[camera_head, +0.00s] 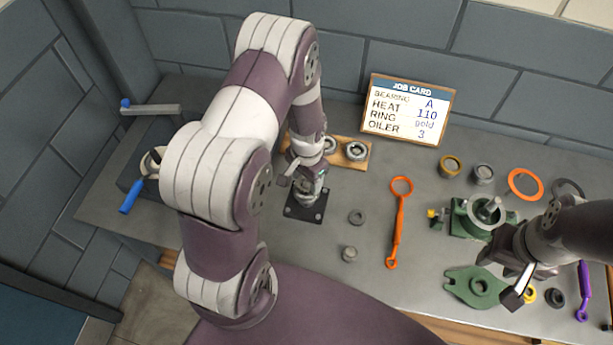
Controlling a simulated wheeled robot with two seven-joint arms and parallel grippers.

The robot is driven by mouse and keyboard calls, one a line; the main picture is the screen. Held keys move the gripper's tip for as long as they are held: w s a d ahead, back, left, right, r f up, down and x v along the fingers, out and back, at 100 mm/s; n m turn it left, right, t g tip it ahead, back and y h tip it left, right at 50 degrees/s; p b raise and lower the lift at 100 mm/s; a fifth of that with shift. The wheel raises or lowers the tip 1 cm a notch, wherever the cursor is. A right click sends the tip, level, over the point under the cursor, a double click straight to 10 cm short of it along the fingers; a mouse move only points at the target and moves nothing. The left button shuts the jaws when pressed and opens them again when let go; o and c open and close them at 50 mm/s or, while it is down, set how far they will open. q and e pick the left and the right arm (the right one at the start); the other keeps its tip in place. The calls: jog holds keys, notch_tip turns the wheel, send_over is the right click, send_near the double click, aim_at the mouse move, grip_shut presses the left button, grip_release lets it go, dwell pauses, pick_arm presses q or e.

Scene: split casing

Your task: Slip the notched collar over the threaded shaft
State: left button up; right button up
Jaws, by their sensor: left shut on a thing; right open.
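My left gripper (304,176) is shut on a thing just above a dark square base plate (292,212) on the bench. The held thing is mostly hidden by the fingers, and I cannot tell whether it is the notched collar. A short metallic post (309,196) stands on the plate under the gripper; its thread is too small to make out. My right gripper (515,285) is open and empty beside a green flanged part (462,285).
A wooden block with metal rings (356,151) sits behind the plate. An orange spanner (397,225), a green casing (470,220), an orange ring (525,184) and a purple spanner (584,290) lie to the right. A job card (409,108) stands at the back wall.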

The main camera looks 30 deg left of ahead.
pick_arm(q)
jog(key=shift+f, duration=0.15)
jog(key=shift+f+b, duration=0.8)
jog(key=shift+f, duration=0.2)
jog(key=o, duration=1.1)
notch_tip(320, 180, up, 8)
jog(key=p, duration=0.6)
jog(key=shift+f+p, duration=0.15)
jog(key=shift+p, duration=0.25)
jog(key=shift+f, duration=0.15)
